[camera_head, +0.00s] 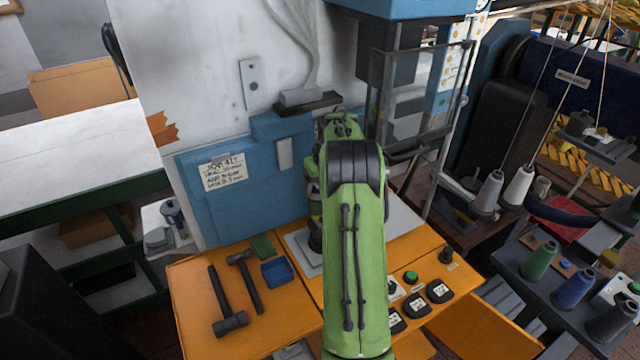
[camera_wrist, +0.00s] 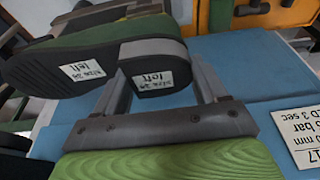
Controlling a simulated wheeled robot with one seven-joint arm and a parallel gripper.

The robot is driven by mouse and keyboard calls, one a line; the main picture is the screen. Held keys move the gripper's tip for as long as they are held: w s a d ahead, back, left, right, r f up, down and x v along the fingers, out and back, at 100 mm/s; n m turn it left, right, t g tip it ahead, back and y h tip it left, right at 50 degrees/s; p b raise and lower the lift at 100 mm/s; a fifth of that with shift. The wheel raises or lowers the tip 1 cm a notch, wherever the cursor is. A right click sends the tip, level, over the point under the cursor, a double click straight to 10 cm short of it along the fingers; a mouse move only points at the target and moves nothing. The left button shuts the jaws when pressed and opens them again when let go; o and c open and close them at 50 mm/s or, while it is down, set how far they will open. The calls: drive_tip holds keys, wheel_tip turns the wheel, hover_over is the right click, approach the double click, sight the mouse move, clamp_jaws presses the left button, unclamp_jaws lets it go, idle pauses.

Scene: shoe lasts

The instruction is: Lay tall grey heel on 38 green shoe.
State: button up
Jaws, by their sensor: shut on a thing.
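In the wrist view a green shoe (camera_wrist: 85,50) shows its dark ridged sole, with a white label reading "left"; its size number is too blurred to be sure of. A grey heel (camera_wrist: 152,48) with a dark end face and its own "left" label is at the shoe's heel end. My gripper (camera_wrist: 160,72) is shut on the heel, one finger on each side. The heel looks close against the shoe, but I cannot tell whether they touch. In the head view my green arm hides the gripper, heel and shoe.
A blue machine panel (camera_head: 250,205) with a paper note stands behind the orange table (camera_head: 190,290). Two hammers (camera_head: 222,300), a blue tray (camera_head: 277,272) and a green block (camera_head: 262,247) lie left of my arm. Control buttons (camera_head: 417,305) and thread spools (camera_head: 540,262) are right.

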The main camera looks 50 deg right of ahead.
drive_tip(key=o, duration=1.2)
drive_tip(key=p+v, duration=0.1)
drive_tip(key=v, duration=1.4)
drive_tip(key=shift+r, duration=0.4)
